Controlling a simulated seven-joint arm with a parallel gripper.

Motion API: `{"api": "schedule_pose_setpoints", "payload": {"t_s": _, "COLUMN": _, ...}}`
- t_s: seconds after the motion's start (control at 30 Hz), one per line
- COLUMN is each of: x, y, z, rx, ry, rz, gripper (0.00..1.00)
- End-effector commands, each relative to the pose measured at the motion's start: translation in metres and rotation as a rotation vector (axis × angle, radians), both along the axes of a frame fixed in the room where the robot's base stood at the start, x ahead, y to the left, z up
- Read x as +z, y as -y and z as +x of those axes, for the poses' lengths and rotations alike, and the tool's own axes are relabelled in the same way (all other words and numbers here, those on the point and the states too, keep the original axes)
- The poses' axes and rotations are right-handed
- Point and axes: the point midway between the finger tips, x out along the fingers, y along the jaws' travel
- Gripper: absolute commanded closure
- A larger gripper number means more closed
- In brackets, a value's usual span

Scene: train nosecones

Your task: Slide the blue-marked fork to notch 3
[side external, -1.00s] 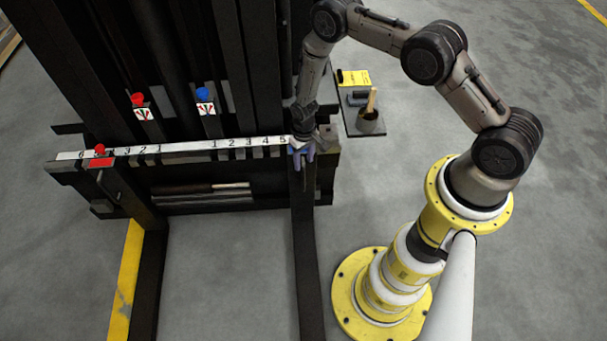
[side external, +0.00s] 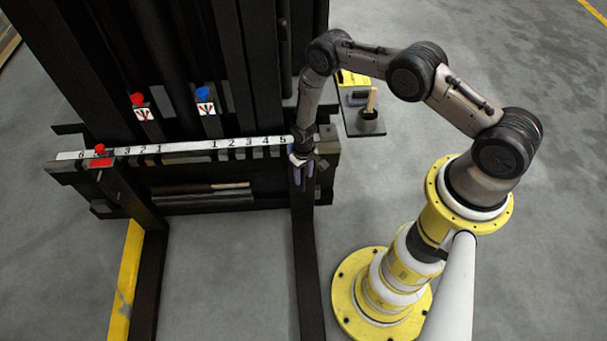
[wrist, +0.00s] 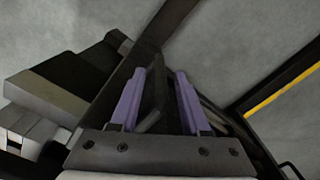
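The right fork (side external: 308,255) hangs on the carriage bar (side external: 185,148), with its upright near the 5 on the right-hand scale. My gripper covers its top, and no blue mark shows on it there. My gripper (side external: 301,168) is just in front of that upright. In the wrist view, the two purple fingers of my gripper (wrist: 158,105) stand apart, with dark parts of the fork (wrist: 158,38) behind and between them. I cannot tell whether they touch it. The right-hand scale (side external: 247,142) reads 1 to 5 from left to right, so the 3 is left of the fork.
The left fork (side external: 147,265) has a red knob (side external: 99,149) and red plate near the bar's left end. A red-topped lever (side external: 137,99) and a blue-topped lever (side external: 203,94) stand behind the bar.

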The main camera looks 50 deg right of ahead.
Motion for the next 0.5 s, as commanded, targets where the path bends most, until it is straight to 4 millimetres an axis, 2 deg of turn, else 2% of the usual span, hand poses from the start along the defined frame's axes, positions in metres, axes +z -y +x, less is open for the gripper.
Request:
{"api": "schedule_pose_setpoints", "payload": {"t_s": 0.03, "x": 0.0001, "y": 0.0, "z": 0.0, "rx": 0.0, "ry": 0.0, "rz": 0.0, "gripper": 0.65}}
{"api": "schedule_pose_setpoints", "payload": {"t_s": 0.23, "x": 0.0004, "y": -0.0004, "z": 0.0005, "rx": 0.001, "ry": 0.001, "rz": 0.0, "gripper": 1.0}}
{"api": "schedule_pose_setpoints", "payload": {"t_s": 0.5, "x": 0.0008, "y": -0.0009, "z": 0.0014, "rx": 0.003, "ry": 0.003, "rz": -0.001, "gripper": 1.0}}
